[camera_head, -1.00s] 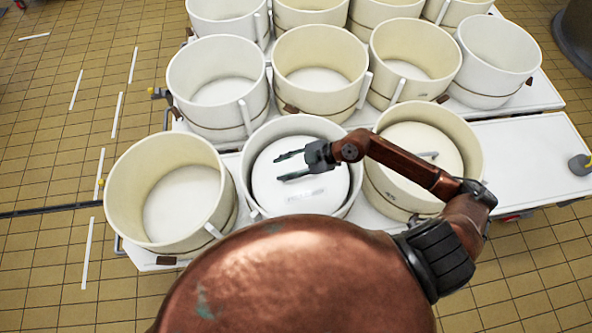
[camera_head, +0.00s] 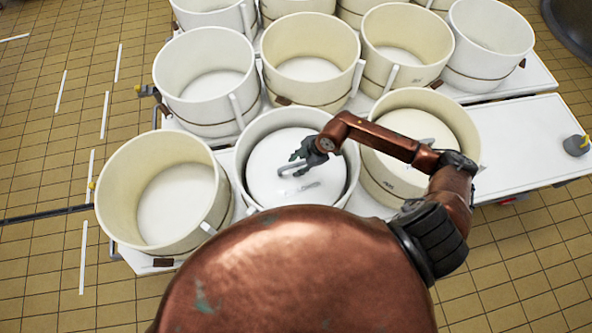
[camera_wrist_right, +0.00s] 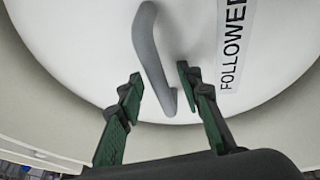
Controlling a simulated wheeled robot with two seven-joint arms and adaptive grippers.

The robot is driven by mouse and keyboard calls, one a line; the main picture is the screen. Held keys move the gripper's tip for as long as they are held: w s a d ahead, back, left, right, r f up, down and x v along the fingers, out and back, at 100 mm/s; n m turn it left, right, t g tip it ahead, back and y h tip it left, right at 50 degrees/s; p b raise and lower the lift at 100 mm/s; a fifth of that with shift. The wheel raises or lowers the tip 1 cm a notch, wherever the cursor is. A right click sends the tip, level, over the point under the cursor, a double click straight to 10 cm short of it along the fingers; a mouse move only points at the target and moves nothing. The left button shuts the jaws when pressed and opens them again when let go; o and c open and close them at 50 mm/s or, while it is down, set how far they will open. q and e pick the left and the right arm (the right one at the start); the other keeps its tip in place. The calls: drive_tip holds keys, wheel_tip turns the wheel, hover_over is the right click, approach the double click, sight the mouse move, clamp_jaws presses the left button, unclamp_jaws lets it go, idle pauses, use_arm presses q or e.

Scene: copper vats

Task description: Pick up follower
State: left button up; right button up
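The follower (camera_head: 268,181) is a round white lid-like disc lying inside the middle front vat (camera_head: 247,196). In the right wrist view, the follower (camera_wrist_right: 85,50) carries a grey bar handle (camera_wrist_right: 152,50) and a label reading "FOLLOWER". My right gripper (camera_head: 298,166) is above the follower, pointing down at its handle. In the right wrist view, my right gripper (camera_wrist_right: 158,80) is open, with its green-padded fingers on either side of the handle's near end. I cannot tell whether a finger touches it. My left gripper is not in view.
An empty vat (camera_head: 115,190) stands close on the left. Several more vats stand behind. The white platform (camera_head: 525,140) at the right has free room.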

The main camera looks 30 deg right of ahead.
drive_tip(key=shift+c, duration=0.5)
clamp_jaws()
idle(0.4)
drive_tip(key=shift+w+r, duration=0.1)
